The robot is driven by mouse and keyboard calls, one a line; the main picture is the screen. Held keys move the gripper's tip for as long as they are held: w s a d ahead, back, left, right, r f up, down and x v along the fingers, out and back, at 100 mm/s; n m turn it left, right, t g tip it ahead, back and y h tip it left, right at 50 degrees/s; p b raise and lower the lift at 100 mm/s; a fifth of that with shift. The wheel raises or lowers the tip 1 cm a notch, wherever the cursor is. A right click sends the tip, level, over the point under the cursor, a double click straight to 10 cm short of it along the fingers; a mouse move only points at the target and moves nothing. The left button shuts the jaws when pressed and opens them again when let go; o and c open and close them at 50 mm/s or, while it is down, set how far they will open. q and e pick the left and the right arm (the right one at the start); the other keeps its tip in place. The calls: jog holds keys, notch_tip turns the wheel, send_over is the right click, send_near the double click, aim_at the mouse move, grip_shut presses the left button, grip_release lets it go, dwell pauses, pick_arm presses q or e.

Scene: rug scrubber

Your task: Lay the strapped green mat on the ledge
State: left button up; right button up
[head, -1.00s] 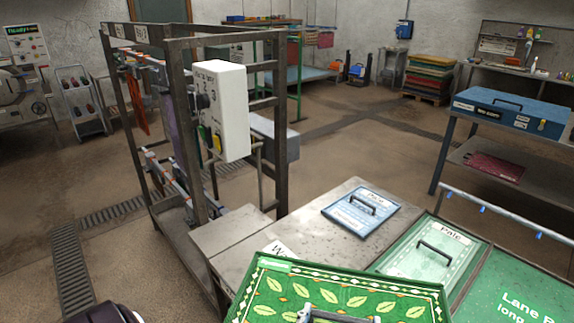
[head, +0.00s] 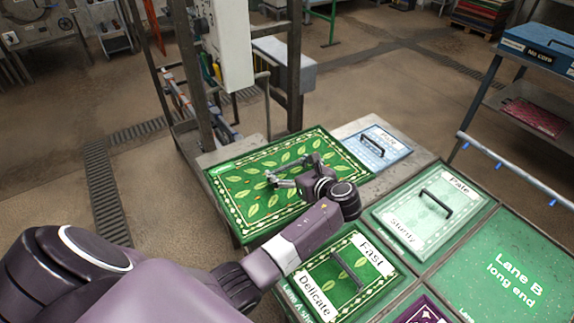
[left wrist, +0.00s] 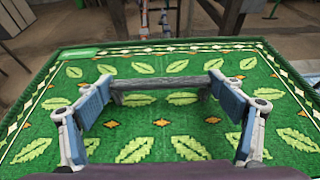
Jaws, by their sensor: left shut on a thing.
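The green mat (head: 232,190) has leaf patterns and a pale diamond border. It covers much of the grey metal ledge (head: 422,160) beside the scrubber frame and looks roughly level. I cannot tell whether it touches the ledge or hangs just above it. My left gripper (head: 275,178) is shut on the grey strap handle at the mat's middle. The left wrist view shows the handle (left wrist: 160,88) between the two blue-grey fingers, with the mat (left wrist: 160,125) spread below. My right gripper is not in view.
A blue mat (head: 388,139) with a black handle lies right of the green mat. A pale green mat (head: 432,205), a "Fast Delicate" mat (head: 345,283) and the bare "Lane B" area (head: 500,270) are nearer. The scrubber's metal frame (head: 293,80) rises behind the green mat.

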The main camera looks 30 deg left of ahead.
pick_arm(q)
jog(key=shift+w+a+f, duration=0.35)
jog(key=shift+a+f, duration=0.15)
jog(key=shift+f, duration=0.15)
jog(key=shift+f+n, duration=0.1)
jog(key=shift+n, duration=0.2)
jog(key=shift+f+b, duration=0.5)
jog(key=shift+b, duration=0.25)
notch_tip(320, 180, down, 6)
jog(key=b, duration=0.6)
jog(key=shift+r+b, duration=0.2)
jog(key=shift+b, duration=0.1)
jog(key=shift+f+b, duration=0.45)
jog(key=shift+b, duration=0.15)
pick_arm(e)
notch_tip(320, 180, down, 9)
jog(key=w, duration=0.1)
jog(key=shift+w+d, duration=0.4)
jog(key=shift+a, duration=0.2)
pick_arm(q)
jog(key=shift+f, duration=0.45)
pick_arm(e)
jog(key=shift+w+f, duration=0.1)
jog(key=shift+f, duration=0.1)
